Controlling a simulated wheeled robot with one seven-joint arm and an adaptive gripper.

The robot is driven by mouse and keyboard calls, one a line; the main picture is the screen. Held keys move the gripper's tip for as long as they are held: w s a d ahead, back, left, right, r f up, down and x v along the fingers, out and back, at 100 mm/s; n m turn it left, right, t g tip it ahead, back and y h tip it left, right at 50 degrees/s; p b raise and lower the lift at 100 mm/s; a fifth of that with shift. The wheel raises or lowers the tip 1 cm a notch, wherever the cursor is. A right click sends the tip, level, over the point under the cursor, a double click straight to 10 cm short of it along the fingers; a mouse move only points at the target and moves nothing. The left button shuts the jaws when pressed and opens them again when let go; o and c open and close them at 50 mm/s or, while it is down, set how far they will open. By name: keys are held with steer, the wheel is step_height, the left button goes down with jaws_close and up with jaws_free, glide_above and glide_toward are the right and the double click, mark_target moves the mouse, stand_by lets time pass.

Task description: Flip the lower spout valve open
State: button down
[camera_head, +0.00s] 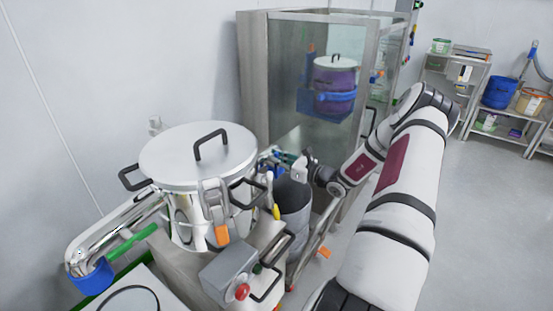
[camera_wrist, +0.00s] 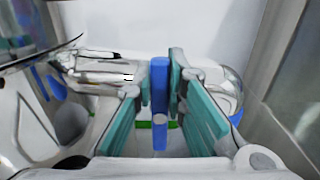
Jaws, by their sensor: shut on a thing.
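The steel pot (camera_head: 195,160) with a flat lid and black handles stands at the left. A shiny metal spout sticks out of its right side, partly hidden behind my gripper (camera_head: 288,160). In the wrist view, the blue valve lever (camera_wrist: 160,85) stands upright between the teal finger pads of my gripper (camera_wrist: 162,95), beside the shiny spout pipe (camera_wrist: 95,72). My gripper is shut on this lever. The valve body below the lever is mostly hidden by the fingers.
A grey box with a red button (camera_head: 242,291) is in front of the pot. A glass-fronted steel cabinet (camera_head: 310,75) is close behind my gripper. Open floor (camera_head: 490,220) lies to the right.

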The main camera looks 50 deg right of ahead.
mark_target(263, 167)
steer(key=shift+a+n, duration=0.1)
steer(key=shift+n, duration=0.2)
steer(key=n, duration=0.1)
steer(key=a+n+b, duration=0.1)
steer(key=n, duration=0.2)
steer(key=shift+s+a+f+n, duration=0.1)
steer(key=shift+a+f+n, duration=0.05)
steer(key=shift+f+n, duration=0.15)
steer(key=n+b, duration=0.2)
steer(key=n, duration=0.1)
steer(key=a+f+n+b, duration=0.1)
steer(key=shift+n, duration=0.3)
steer(key=n+b, duration=0.3)
steer(key=f+n+b, duration=0.1)
steer(key=shift+s+a+f+n, duration=0.1)
steer(key=shift+a+n, duration=0.2)
steer(key=shift+a, duration=0.05)
steer(key=n+b, duration=0.1)
steer(key=b, duration=0.1)
steer(key=n+b, duration=0.2)
steer(key=b, duration=0.1)
steer(key=shift+f, duration=0.35)
steer(key=shift+n, duration=0.4)
steer(key=c, duration=1.6)
jaws_free()
steer(key=shift+s, duration=0.15)
